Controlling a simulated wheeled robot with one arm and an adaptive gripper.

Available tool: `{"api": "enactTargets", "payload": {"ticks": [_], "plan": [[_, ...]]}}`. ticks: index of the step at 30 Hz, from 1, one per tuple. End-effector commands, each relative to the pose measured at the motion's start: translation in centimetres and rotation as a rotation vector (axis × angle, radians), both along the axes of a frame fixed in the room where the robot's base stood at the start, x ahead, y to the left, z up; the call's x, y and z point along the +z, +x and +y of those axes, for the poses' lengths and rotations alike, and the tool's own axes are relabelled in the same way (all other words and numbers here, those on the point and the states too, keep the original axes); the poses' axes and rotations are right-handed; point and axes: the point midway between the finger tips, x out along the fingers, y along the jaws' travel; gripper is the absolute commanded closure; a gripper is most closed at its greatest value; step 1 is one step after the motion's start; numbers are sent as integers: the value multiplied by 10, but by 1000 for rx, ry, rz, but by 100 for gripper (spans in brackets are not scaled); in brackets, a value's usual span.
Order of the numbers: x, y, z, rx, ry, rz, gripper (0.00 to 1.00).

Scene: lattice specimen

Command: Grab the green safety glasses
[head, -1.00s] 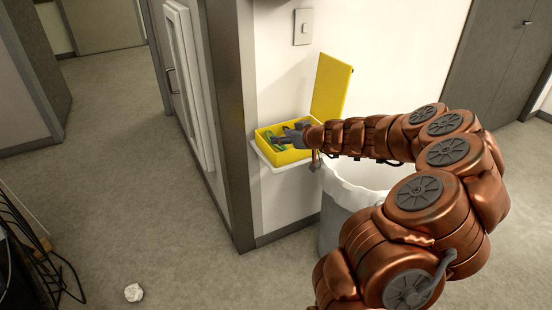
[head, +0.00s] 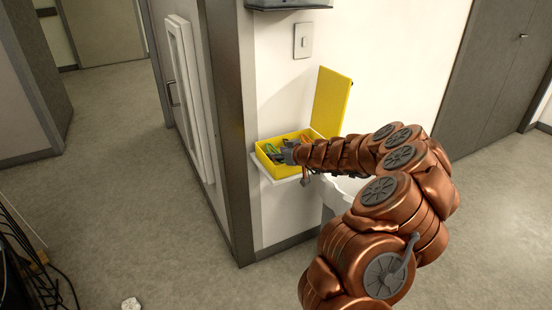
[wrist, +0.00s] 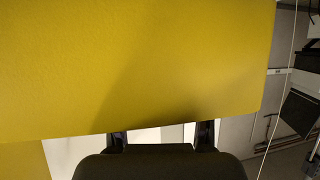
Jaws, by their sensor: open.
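The green safety glasses (head: 270,149) lie in the left part of an open yellow box (head: 288,165) on a small white wall shelf. They look small and are partly hidden. My gripper (head: 284,154) is at the box, right beside the glasses; I cannot tell whether it touches them. In the wrist view my gripper's two fingers (wrist: 161,135) stand apart with a light gap between them. A yellow panel (wrist: 140,65) fills most of that view and hides the fingertips. The glasses do not show there.
The box's raised yellow lid (head: 331,100) stands at its right back. A white bin (head: 345,187) is below, mostly behind my arm. A wall corner (head: 236,150) is close on the left. A light switch (head: 303,40) is above. Grey floor at left is open.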

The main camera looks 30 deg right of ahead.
Motion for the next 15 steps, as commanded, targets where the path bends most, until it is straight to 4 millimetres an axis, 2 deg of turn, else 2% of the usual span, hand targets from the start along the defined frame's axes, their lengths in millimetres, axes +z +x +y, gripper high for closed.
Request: {"api": "enactTargets", "payload": {"ticks": [10, 15], "plan": [[-2, 5, 0, -1, 0, 0, 49], [-2, 5, 0, -1, 0, 0, 66]]}}
